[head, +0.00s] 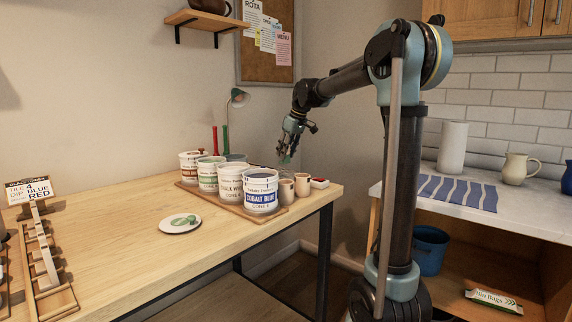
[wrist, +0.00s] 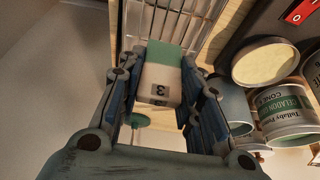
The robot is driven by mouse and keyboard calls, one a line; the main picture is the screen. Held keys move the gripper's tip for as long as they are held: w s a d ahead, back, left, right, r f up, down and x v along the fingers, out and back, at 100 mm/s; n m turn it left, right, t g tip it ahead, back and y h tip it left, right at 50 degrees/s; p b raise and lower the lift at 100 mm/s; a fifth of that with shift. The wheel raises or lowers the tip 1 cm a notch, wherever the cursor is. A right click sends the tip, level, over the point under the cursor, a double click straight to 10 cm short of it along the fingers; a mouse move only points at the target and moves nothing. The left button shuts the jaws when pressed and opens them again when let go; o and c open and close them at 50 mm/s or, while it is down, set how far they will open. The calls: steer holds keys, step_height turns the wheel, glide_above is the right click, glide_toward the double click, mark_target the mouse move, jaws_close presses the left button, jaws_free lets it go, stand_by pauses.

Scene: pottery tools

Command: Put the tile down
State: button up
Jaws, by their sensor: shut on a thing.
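My gripper (head: 292,138) is shut on a tile (wrist: 162,75). The tile is pale with a green part at one end and a label reading 3, and it sits between the two fingers in the wrist view. In the head view the tile (head: 285,158) is small and hangs below the fingers, above the back right of the wooden table (head: 130,255). A wire rack (wrist: 190,24) lies beyond the tile's green end in the wrist view. I cannot tell whether the tile touches it.
Several glaze buckets (head: 261,190) stand on a board, left of and in front of my gripper. Two small cups (head: 286,192) and a red-switched box (head: 319,183) are near the table's right edge. The table's front middle is clear around a round plate (head: 180,223).

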mark_target(286, 163)
steer(key=shift+f, duration=2.05)
steer(key=o, duration=1.1)
steer(key=shift+f, duration=0.1)
steer(key=shift+v, duration=6.1)
